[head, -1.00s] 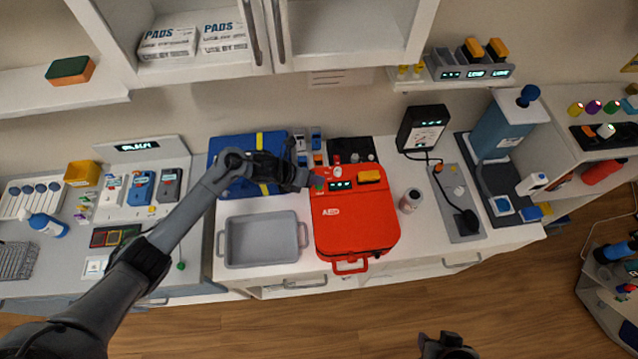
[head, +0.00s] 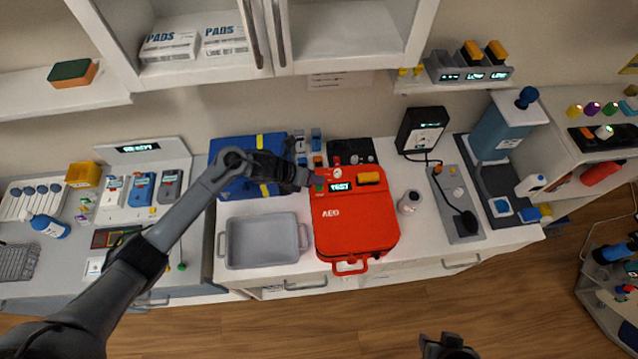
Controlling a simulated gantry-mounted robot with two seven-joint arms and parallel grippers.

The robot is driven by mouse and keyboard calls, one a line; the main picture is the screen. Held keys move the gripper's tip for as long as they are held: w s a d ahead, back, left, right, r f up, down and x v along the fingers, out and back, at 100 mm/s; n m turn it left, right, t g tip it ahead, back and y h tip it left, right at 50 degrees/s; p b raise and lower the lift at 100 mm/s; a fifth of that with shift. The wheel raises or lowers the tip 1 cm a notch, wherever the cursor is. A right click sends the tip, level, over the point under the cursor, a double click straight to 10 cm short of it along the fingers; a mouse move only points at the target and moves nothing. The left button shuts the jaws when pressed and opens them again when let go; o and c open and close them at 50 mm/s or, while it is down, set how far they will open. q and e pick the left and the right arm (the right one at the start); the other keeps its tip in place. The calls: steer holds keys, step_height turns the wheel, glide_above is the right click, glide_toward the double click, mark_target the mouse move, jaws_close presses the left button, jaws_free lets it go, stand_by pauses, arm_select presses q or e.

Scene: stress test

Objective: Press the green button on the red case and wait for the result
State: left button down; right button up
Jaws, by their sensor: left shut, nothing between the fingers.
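The red case (head: 352,233), marked AED, lies on the white counter with its handle toward the front. A small lit display (head: 340,187) on its upper part appears to read "TEST". The green button (head: 319,185) shows at the case's upper left corner, partly covered by my gripper. My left gripper (head: 311,179) is shut and empty, with its tip at the button; I cannot tell whether it touches. My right gripper (head: 448,346) shows only in part at the bottom edge, away from the counter, and its jaws cannot be made out.
A grey tray (head: 262,262) stands left of the case, and a blue case with a yellow strap (head: 232,183) lies behind it under my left arm. A small can (head: 409,202) stands just right of the red case. A cabinet (head: 190,80) hangs above.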

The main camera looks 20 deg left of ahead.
mark_target(316, 186)
arm_select(q)
steer(key=shift+r, duration=0.15)
steer(key=shift+r+p, duration=0.4)
steer(key=shift+r, duration=0.1)
steer(key=shift+r+p, duration=1.2)
steer(key=shift+r, duration=0.75)
